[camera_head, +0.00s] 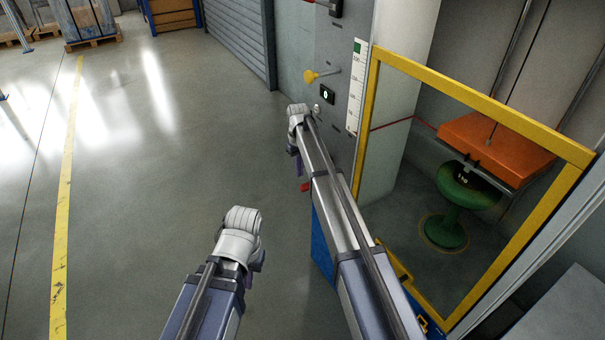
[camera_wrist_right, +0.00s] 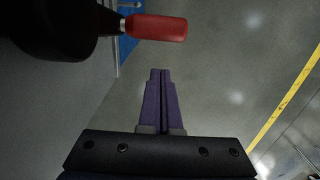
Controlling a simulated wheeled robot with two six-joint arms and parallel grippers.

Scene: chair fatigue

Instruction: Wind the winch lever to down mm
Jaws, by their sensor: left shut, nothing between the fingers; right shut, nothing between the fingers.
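A red handle grip (camera_wrist_right: 155,27) on a short metal pin shows in the right wrist view, at the top, beside a dark rounded part. A small red piece (camera_head: 305,187) shows in the head view just below my right gripper, probably the same grip; the rest of the lever is hidden by my arm. My right gripper (camera_head: 299,172) is shut and empty, pointing down beside the machine panel. Its closed fingers (camera_wrist_right: 160,75) are apart from the red grip in the wrist picture. My left gripper (camera_head: 258,264) is shut and empty over open floor.

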